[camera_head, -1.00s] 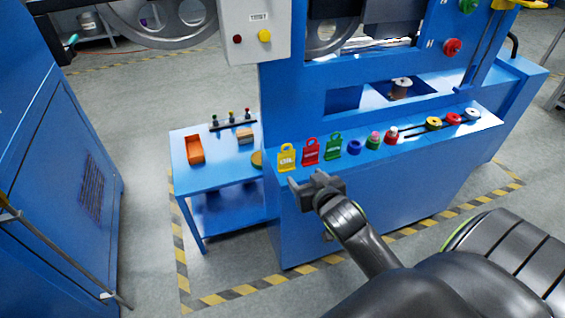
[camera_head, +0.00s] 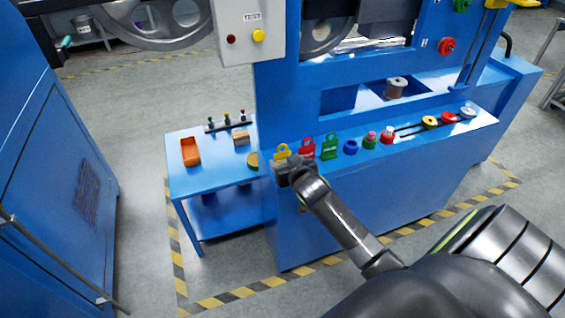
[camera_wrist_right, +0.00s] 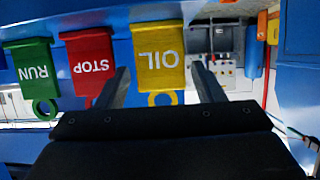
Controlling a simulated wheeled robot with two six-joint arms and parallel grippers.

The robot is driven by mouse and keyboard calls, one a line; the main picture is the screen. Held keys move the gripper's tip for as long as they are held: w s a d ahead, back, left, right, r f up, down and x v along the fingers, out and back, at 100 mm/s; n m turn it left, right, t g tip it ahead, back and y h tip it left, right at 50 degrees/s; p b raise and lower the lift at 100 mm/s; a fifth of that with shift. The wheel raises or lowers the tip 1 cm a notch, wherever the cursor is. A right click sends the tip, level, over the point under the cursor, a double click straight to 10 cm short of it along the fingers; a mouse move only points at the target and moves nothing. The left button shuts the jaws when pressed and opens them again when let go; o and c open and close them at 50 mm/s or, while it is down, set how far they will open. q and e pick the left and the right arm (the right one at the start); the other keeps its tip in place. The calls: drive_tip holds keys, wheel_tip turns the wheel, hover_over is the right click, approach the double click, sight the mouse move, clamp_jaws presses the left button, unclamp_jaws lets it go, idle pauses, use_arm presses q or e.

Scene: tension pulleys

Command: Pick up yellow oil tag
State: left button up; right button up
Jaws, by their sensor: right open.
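The yellow oil tag (camera_head: 282,152) hangs at the left end of the blue machine's front ledge, partly hidden by my right gripper. In the right wrist view the yellow oil tag (camera_wrist_right: 158,50) appears upside down, with its ring toward my gripper. My right gripper (camera_head: 288,168) is in front of the tag. In the right wrist view its open fingers (camera_wrist_right: 163,80) stand to either side of the tag with nothing held. The left finger tip is close to the red tag's edge. My left gripper is not in view.
The red STOP tag (camera_wrist_right: 90,62) and green RUN tag (camera_wrist_right: 33,68) are beside the oil tag. Several coloured knobs and rings line the ledge. A blue side table (camera_head: 205,180) with an orange tray (camera_head: 190,152) stands to the left.

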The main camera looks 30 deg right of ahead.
sight(283, 159)
drive_tip(key=shift+x, duration=1.65)
drive_tip(key=shift+c, duration=0.3)
drive_tip(key=c, duration=0.7)
